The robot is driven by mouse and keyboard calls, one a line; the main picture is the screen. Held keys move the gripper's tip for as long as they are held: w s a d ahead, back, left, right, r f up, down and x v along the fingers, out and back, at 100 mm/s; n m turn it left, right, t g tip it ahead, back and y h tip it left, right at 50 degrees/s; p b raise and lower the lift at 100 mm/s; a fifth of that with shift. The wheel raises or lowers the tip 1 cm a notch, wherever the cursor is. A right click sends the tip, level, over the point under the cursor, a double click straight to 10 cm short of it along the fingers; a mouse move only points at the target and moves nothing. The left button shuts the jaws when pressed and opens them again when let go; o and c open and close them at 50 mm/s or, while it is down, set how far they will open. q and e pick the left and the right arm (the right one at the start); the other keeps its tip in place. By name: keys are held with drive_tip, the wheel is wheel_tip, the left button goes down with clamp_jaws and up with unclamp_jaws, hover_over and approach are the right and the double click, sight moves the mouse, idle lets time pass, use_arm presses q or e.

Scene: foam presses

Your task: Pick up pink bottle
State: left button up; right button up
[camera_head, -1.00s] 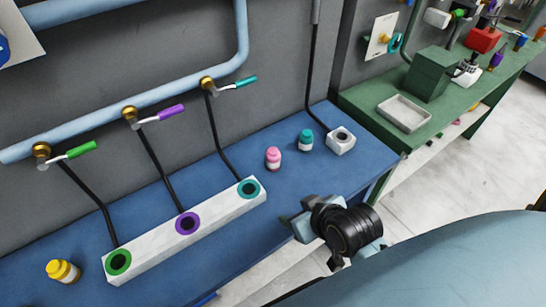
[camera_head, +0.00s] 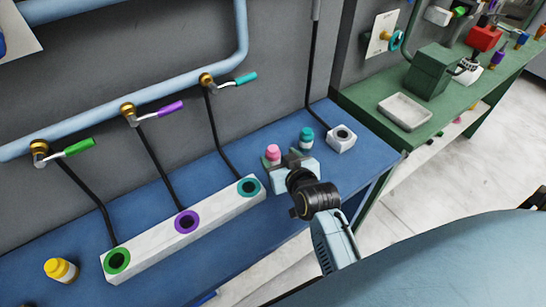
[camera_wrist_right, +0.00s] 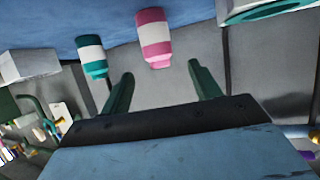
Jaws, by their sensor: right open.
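The pink bottle (camera_head: 272,153), with a white band, stands on the blue table (camera_head: 215,265). My right gripper (camera_head: 285,158) is open and close to it; its fingers partly cover the bottle's lower part in the head view. In the right wrist view the pink bottle (camera_wrist_right: 154,38) appears beyond and between the two green fingertips of my right gripper (camera_wrist_right: 160,75), with nothing held. My left gripper is not in view.
A teal bottle (camera_head: 306,138) stands just right of the pink one, near a white block with a hole (camera_head: 342,139). A long white block with coloured rings (camera_head: 215,216) lies to the left. A yellow bottle (camera_head: 61,270) stands at far left.

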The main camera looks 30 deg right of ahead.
sight(276, 154)
drive_tip(key=shift+b+x, duration=0.3)
drive_tip(key=shift+x, duration=2.65)
drive_tip(key=shift+f, duration=0.1)
drive_tip(key=shift+s, duration=0.1)
drive_tip(key=shift+c, duration=0.2)
drive_tip(key=c, duration=1.1)
